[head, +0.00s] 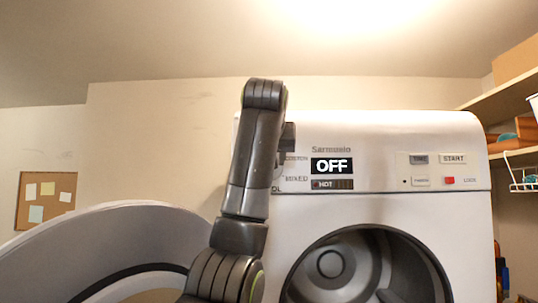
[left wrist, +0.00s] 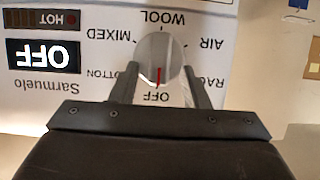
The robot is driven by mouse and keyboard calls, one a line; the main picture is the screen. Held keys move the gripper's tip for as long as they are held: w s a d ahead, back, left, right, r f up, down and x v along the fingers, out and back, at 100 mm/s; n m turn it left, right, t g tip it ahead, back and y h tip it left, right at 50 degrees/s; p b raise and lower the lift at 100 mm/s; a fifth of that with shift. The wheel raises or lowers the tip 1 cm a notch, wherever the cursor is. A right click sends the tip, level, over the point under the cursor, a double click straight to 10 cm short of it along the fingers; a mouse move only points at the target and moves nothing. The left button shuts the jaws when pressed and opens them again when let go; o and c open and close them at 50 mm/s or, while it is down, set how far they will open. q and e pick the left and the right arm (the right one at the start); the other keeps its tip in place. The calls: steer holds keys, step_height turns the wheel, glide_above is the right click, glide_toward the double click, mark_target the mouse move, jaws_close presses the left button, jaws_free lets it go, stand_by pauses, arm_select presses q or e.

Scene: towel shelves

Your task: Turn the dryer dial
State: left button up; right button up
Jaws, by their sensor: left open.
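The dryer (head: 400,205) is white, with a control panel across its top front. Its display (head: 332,166) reads OFF. The dial (left wrist: 152,55) is a pale round knob, seen upside down in the left wrist view. Its red pointer line points at the OFF label, with WOOL, MIXED, AIR and other labels around it. My left gripper (left wrist: 163,75) is open, with one finger on each side of the dial; I cannot tell whether they touch it. In the head view my left arm hides the dial. My right gripper is not in view.
The dryer's round door (head: 120,235) stands open at the left, and the drum opening (head: 345,265) shows below the panel. Wall shelves (head: 500,100) with boxes and a wire basket are at the right. A cork board (head: 46,200) hangs at the far left.

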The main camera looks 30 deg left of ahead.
arm_select(q)
steer(key=shift+d, duration=0.1)
steer(key=shift+c, duration=1.8)
steer(key=c, duration=0.5)
jaws_close()
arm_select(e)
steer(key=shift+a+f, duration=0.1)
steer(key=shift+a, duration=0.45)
